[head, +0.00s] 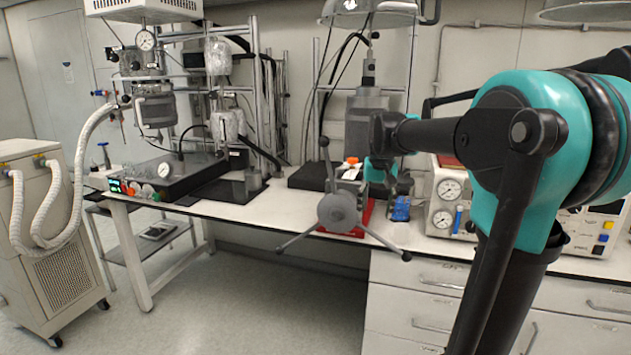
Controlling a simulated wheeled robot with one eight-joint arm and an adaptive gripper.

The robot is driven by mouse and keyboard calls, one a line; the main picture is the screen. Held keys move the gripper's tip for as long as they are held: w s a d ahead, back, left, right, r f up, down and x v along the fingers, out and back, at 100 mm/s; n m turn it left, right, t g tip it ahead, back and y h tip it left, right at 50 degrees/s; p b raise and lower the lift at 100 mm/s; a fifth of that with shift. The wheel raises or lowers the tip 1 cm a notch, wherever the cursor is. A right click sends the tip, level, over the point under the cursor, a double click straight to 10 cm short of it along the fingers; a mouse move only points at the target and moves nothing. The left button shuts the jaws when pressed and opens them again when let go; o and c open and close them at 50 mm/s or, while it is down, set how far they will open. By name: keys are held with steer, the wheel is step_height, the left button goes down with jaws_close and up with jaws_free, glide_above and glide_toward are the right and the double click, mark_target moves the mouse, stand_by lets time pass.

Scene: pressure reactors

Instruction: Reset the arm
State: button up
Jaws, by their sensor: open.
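My teal and black arm reaches in from the right. Its dark forearm runs left to a wrist over the bench, where a teal wrist section points down. My gripper (390,190) is below it, small and partly lost against the dark things behind. It is open, and I see nothing held in it. It is just right of a grey device with a three-spoke handle (340,211) on a red base. A small blue object (401,209) is on the bench just below my gripper; I cannot tell whether they touch.
The white bench (270,214) runs across the view. Pressure reactors (153,107) hang on a frame at the back left, above a black control box (172,175). A gauge panel (447,190) stands right of my gripper. A wheeled unit with white hoses (55,265) stands at the left. The front floor is clear.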

steer(key=s+d+f+n+t, duration=0.1)
steer(key=s+d+f+t, duration=0.1)
steer(key=s+f, duration=2.1)
steer(key=shift+f, duration=0.35)
